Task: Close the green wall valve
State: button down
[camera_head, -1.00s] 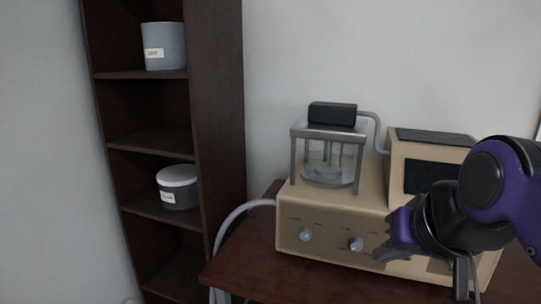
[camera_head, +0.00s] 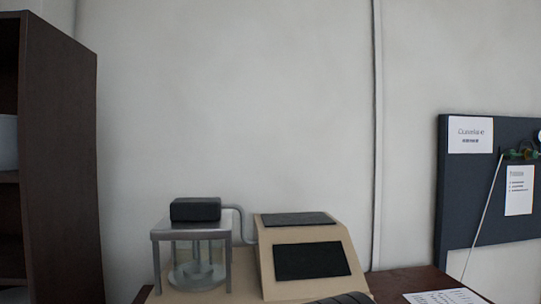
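A small greenish fitting (camera_head: 521,154) shows at the far right, in front of the dark blue board (camera_head: 463,190). It may be the green wall valve, but it is too small to tell its handle position. A round bluish thing (camera_head: 538,137) sits beside it, cut by the picture's right edge. A thin pale rod or line (camera_head: 482,218) slants down to the left from near the fitting. My gripper is not in view; only a dark ribbed piece, probably of my arm, shows at the bottom edge.
A beige instrument (camera_head: 308,232) and a glass chamber with a metal frame (camera_head: 192,235) stand on a brown table (camera_head: 405,283). A paper sheet (camera_head: 445,297) lies on the table's right. A dark shelf (camera_head: 62,150) stands at left. A vertical pipe (camera_head: 377,130) runs up the bare wall.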

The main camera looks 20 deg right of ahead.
aim_at(514, 155)
jog(key=z, duration=2.1)
jog(key=i+l+z, duration=0.35)
jog(key=l+z, duration=0.15)
jog(key=i+l+z, duration=0.7)
jog(key=i, duration=0.25)
jog(key=i+l+z, duration=0.3)
jog(key=i, duration=0.2)
jog(key=i+u, duration=0.35)
jog(key=i+l+u, duration=0.1)
jog(key=i+u, duration=0.25)
jog(key=i, duration=0.25)
jog(key=i+u, duration=0.2)
jog(key=u, duration=0.15)
jog(key=i+u, duration=0.2)
jog(key=u, duration=0.2)
jog(key=i+l+u, duration=0.15)
jog(key=u, duration=0.2)
jog(key=i+u, duration=0.2)
jog(key=u, duration=0.15)
jog(key=i+l+u, duration=0.15)
jog(key=u, duration=0.2)
jog(key=i+l+u, duration=0.15)
jog(key=u, duration=0.2)
